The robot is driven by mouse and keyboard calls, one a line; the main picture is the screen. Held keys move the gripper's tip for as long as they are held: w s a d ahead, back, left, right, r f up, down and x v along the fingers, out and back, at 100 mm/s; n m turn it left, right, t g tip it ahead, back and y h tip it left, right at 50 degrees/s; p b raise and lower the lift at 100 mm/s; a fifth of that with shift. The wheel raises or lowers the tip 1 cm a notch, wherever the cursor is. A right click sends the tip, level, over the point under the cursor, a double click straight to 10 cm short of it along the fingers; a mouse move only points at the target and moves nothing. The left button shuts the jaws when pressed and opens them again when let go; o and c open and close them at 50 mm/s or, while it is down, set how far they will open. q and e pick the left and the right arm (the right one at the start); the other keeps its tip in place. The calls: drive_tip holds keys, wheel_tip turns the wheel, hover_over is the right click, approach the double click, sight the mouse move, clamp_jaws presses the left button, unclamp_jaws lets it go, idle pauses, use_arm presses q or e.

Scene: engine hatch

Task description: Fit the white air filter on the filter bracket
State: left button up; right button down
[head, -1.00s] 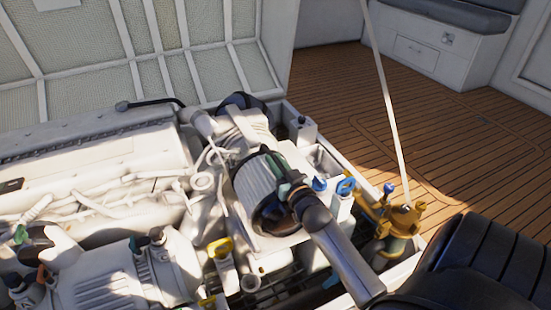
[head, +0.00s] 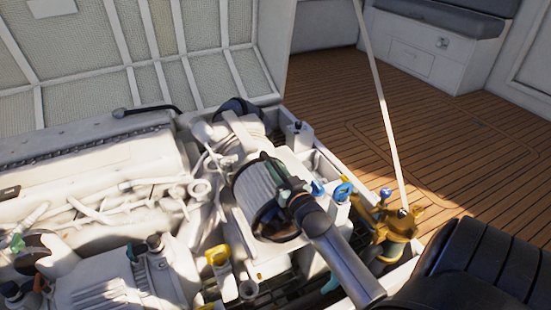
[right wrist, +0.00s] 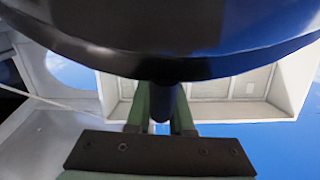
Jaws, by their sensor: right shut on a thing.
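The white air filter (head: 257,188) is a pleated cylinder with black end rings, tilted over the engine in the head view. Its dark end faces me. My right gripper (head: 287,193) is shut on the filter at this end, its green fingers at the rim. In the right wrist view the filter's black end (right wrist: 160,45) fills the top, and a dark stub sits between the green fingers of my right gripper (right wrist: 160,112). I cannot pick out the filter bracket; the filter and arm hide part of the engine. I cannot tell whether the filter touches anything below. My left gripper is out of view.
The white engine (head: 90,185) fills the left, with pipes and a yellow handle (head: 217,256). Blue handles (head: 342,191) stand close right of the filter. A brass fitting (head: 398,228) is farther right, and a black seat (head: 475,270) at lower right. Wooden deck (head: 430,120) lies clear behind.

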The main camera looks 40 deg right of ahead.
idle(0.3)
drive_tip(key=c, duration=0.8)
unclamp_jaws()
drive_tip(key=shift+o, duration=0.4)
drive_tip(key=shift+f, duration=0.25)
drive_tip(key=shift+s+a+r, duration=0.1)
drive_tip(key=shift+s, duration=0.3)
drive_tip(key=p+v, duration=0.4)
drive_tip(key=v, duration=0.7)
drive_tip(key=shift+s, duration=0.35)
drive_tip(key=shift+a+r, duration=0.1)
